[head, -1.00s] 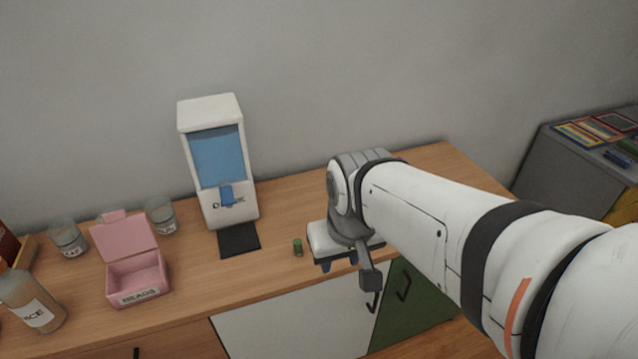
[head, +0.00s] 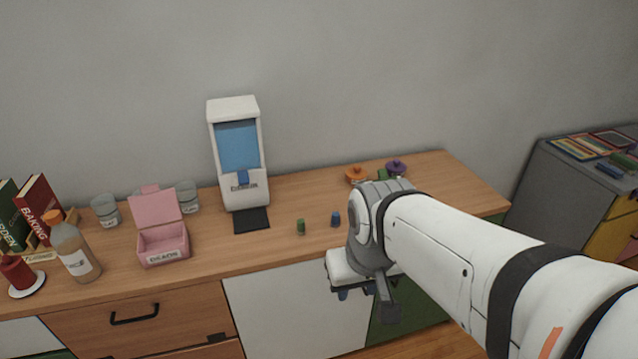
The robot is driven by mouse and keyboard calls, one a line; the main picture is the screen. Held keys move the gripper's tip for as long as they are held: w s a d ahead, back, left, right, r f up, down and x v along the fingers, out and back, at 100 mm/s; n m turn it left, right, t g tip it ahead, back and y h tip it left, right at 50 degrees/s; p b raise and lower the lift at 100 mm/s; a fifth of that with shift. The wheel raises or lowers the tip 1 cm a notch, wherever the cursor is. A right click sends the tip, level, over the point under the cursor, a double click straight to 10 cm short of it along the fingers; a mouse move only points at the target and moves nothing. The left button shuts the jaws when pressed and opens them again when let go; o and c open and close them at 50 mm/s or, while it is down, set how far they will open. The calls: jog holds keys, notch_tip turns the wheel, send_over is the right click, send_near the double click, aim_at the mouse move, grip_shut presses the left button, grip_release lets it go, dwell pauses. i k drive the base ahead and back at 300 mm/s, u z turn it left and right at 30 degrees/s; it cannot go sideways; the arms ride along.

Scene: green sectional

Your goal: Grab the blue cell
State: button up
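My gripper (head: 352,293) hangs in front of the counter's front edge, lower and nearer than the blue cell. It points downward and is not touching the cell. Its fingers are small and partly hidden by my wrist, so I cannot tell whether they are open or shut.
A white dispenser (head: 238,150) with a black mat (head: 251,220) stands behind and left. A pink box (head: 163,243), glass jars, a bottle (head: 72,247) and books (head: 38,208) are farther left. Orange (head: 356,174) and purple (head: 396,168) lidded items sit at the back right.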

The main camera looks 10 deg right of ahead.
aim_at(335, 223)
jog(key=u, duration=0.15)
jog(key=i, duration=0.9)
jog(key=z, duration=0.05)
